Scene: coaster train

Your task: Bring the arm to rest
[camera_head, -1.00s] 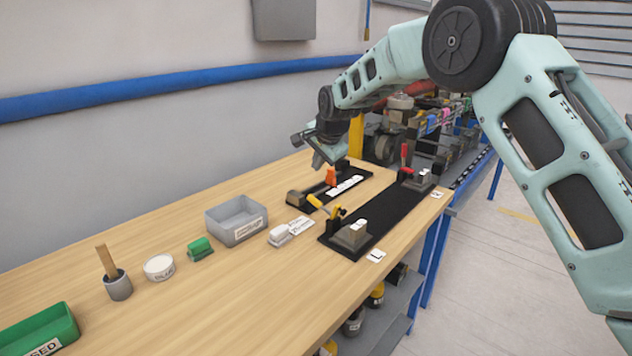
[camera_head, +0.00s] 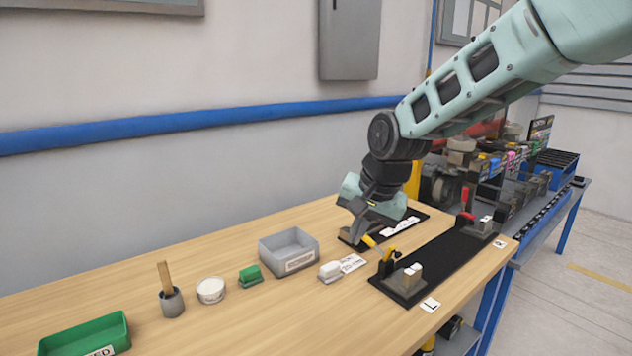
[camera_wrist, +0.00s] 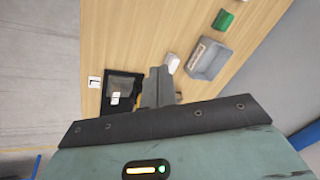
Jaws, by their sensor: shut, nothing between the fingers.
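My gripper (camera_head: 362,236) hangs from my arm over the right half of the wooden bench, fingers pointing down. It is shut and empty. In the wrist view its fingers (camera_wrist: 158,85) are together, beside the black fixture plate. In the head view the gripper covers part of a black back plate (camera_head: 415,214) with a white label. A long black front plate (camera_head: 440,265) carries a grey block (camera_head: 407,280), a yellow-handled clamp (camera_head: 388,256) and a red-handled clamp (camera_head: 467,200). Whether the fingers touch anything below cannot be told.
On the bench stand a grey bin (camera_head: 288,252), a white-and-grey block (camera_head: 330,271), a green block (camera_head: 250,275), a white round tub (camera_head: 210,290), a grey cup (camera_head: 172,302) with a wooden handle, and a green tray (camera_head: 85,335). A crowded blue-framed bench (camera_head: 566,180) stands behind right.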

